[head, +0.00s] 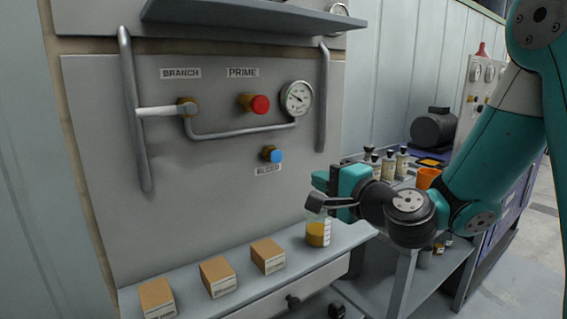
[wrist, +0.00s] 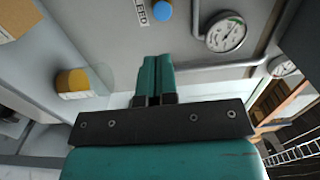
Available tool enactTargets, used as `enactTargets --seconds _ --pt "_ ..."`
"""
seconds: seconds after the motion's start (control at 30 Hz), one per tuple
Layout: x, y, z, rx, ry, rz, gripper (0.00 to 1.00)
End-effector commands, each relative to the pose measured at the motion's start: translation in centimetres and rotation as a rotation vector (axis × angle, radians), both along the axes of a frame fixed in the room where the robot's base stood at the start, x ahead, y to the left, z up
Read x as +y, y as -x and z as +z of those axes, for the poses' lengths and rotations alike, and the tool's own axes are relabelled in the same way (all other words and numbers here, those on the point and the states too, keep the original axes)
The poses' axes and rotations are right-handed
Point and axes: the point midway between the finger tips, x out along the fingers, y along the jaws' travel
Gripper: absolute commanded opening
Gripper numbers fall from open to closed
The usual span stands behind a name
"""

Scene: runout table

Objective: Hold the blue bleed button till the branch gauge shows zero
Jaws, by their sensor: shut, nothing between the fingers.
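The blue bleed button (head: 277,156) sticks out of the grey panel (head: 215,200) above its label, below the red prime button (head: 259,104). The button also shows at the top of the wrist view (wrist: 162,10). A round white gauge (head: 297,98) is piped to the branch valve (head: 160,110); it is also in the wrist view (wrist: 226,32). Its needle is too small to read surely. My gripper (head: 320,180) is shut and empty, to the right of and below the button, apart from it. Its teal fingers lie together in the wrist view (wrist: 155,65).
A jar of amber liquid (head: 318,234) stands on the ledge below my gripper. Several cardboard boxes (head: 218,277) line the ledge to the left. Upright handles flank the panel, and a shelf (head: 250,14) juts out above. Bottles (head: 388,165) and an orange cup (head: 428,178) stand behind my arm.

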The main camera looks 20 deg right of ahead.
Motion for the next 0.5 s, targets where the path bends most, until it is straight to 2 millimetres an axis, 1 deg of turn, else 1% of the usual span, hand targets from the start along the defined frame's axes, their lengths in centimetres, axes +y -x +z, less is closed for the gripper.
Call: enactTargets --seconds 0.03,0.1,0.37,0.5 --pt "-0.45 -0.14 -0.02 -0.001 -0.015 -0.019 0.00" --pt "-0.64 -0.21 0.04 -0.003 -0.022 -0.028 0.00" --pt "-0.54 -0.22 0.09 -0.005 -0.018 -0.025 0.00" --pt "-0.36 -0.72 0.30 -0.001 -0.018 -0.022 0.00"
